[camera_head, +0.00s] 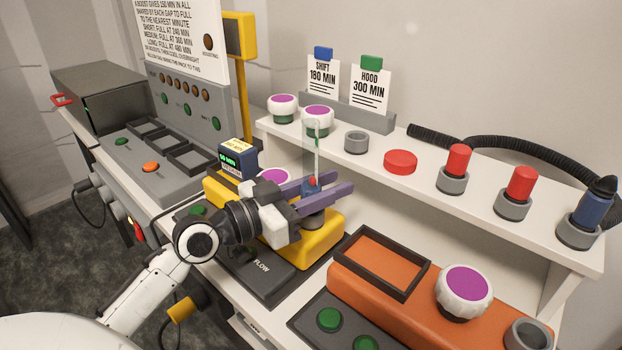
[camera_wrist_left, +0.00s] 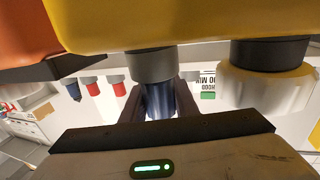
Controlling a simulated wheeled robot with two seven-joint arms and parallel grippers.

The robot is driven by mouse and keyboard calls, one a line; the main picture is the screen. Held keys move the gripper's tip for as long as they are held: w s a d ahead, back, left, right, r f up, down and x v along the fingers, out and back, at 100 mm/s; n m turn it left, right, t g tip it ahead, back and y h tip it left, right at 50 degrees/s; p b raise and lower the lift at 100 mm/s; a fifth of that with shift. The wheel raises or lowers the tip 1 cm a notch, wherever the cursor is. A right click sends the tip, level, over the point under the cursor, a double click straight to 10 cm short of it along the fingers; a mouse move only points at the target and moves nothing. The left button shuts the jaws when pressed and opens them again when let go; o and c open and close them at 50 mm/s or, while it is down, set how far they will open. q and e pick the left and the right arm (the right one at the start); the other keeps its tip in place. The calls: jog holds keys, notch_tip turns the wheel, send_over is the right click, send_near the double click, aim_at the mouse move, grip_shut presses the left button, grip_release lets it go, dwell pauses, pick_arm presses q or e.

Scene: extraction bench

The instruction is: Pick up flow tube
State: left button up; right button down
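The flow tube (camera_head: 317,150) is a clear upright tube with a small red float and a blue lower part. It stands in a grey socket on the yellow flow unit (camera_head: 325,238). My left gripper (camera_head: 316,190) reaches in from the left with its two purple fingers on either side of the tube's lower part. In the left wrist view the blue part of the tube (camera_wrist_left: 160,102) sits between the dark fingers, below the grey socket. Whether the fingers press on it is not clear. My right gripper is not in view.
A white shelf (camera_head: 385,165) behind carries knobs, sockets, red-topped plugs and a blue plug (camera_head: 592,205). An orange unit (camera_head: 400,300) with a tray and purple-topped knob stands at front right. A timer box (camera_head: 238,156) and grey panel (camera_head: 185,110) are left. Room above the tube looks clear.

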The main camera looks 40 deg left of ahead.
pick_arm(q)
grip_shut()
